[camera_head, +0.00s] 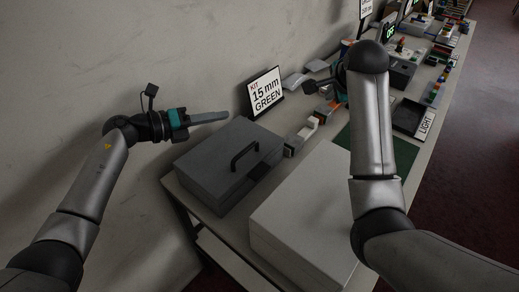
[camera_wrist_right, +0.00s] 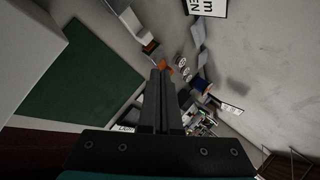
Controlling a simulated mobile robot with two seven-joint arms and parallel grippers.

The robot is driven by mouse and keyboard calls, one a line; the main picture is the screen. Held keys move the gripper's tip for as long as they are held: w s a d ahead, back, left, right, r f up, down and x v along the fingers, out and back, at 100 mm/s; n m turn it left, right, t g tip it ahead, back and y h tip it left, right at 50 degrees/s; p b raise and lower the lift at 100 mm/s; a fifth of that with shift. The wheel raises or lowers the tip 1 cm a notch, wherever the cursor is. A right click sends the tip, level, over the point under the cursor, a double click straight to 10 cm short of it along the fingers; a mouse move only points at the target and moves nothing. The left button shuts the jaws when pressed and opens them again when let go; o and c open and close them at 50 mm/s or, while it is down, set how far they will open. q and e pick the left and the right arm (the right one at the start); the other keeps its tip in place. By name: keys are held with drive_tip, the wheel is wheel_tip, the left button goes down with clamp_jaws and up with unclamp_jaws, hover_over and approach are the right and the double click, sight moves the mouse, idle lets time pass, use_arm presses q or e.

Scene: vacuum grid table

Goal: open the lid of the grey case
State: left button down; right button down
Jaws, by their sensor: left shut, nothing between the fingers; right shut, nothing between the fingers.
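The grey case (camera_head: 215,175) stands at the near left end of the table, with its lid down. A dark arched handle (camera_head: 245,156) stands up on it. My left gripper (camera_head: 226,116) is shut and empty, above and behind the case's far edge, pointing right and apart from the handle. My right gripper is shut and empty in the right wrist view (camera_wrist_right: 159,72).
A large pale box (camera_head: 300,215) stands right of the case, near the front edge. A sign reading "KIT 15 mm GREEN" (camera_head: 265,92) stands behind the case by the wall. A green mat (camera_head: 404,155) and several small items lie further along the table.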

drive_tip(key=a+r+m+t+y, duration=0.2)
drive_tip(key=a+r, duration=0.4)
drive_tip(key=a, duration=0.3)
drive_tip(key=m+g+y, duration=0.4)
drive_tip(key=m+g, duration=0.1)
drive_tip(key=m, duration=0.3)
approach(253, 146)
drive_tip(key=x, duration=0.5)
drive_tip(key=s+d+f+x, duration=0.1)
drive_tip(key=x, duration=0.2)
drive_tip(key=shift+w+a+f, duration=0.1)
drive_tip(key=shift+w+f, duration=0.05)
drive_tip(key=shift+f, duration=0.2)
drive_tip(key=shift+r, duration=0.1)
drive_tip(key=shift+w+a+r, duration=0.15)
drive_tip(key=shift+a+r, duration=0.05)
drive_tip(key=shift+r, duration=0.2)
drive_tip(key=shift+w+a+r, duration=0.15)
drive_tip(key=shift+r, duration=0.25)
use_arm(q)
drive_tip(key=c, duration=1.6)
unclamp_jaws()
